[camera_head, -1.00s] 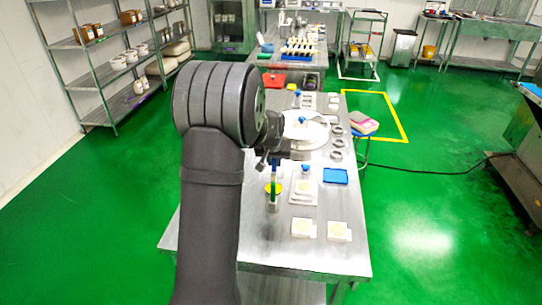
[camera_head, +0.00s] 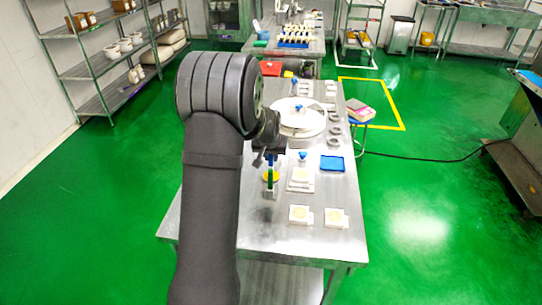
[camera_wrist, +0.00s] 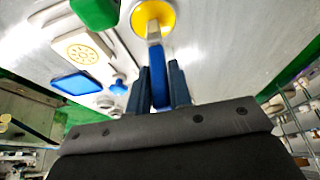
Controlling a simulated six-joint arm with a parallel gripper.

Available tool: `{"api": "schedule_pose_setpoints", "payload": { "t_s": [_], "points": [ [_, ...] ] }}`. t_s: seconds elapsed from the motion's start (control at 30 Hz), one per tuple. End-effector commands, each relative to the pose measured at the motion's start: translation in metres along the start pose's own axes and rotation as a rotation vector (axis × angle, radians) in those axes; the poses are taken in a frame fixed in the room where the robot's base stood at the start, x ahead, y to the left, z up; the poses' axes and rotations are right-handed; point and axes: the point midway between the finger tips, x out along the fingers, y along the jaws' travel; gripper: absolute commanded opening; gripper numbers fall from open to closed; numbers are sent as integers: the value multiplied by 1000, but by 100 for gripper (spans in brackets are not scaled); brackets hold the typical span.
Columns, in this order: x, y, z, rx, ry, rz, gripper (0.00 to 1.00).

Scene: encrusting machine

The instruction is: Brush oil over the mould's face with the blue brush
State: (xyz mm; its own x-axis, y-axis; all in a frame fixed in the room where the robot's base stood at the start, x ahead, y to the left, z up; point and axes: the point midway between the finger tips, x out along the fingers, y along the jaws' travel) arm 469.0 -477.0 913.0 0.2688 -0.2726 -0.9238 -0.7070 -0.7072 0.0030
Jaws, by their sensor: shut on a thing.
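My gripper (camera_wrist: 160,88) is shut on the blue brush (camera_wrist: 159,90) and points down over the table. In the wrist view the brush's pale end (camera_wrist: 154,34) overlaps the near rim of the yellow dish (camera_wrist: 139,14); I cannot tell whether it touches. The dish also shows in the head view (camera_head: 265,178), below my gripper (camera_head: 269,154). A white mould with a tan sunburst face (camera_wrist: 82,52) lies beside the dish, to its right in the head view (camera_head: 301,175). The brush is mostly hidden in the head view.
A blue tray (camera_head: 332,163) and a blue-knobbed piece (camera_head: 303,157) lie near the mould. Two white moulds (camera_head: 300,214) (camera_head: 336,217) lie towards the front edge. A green piece (camera_wrist: 96,12) stands near the dish. A round white turntable (camera_head: 313,128) is farther back.

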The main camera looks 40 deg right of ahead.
Motion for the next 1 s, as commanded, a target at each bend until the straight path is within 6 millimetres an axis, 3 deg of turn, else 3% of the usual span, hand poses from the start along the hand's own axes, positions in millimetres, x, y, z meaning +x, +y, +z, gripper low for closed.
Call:
{"api": "schedule_pose_setpoints", "payload": {
  "t_s": [1.0],
  "points": [
    [9,0,4,0,0,0,0]
  ]
}}
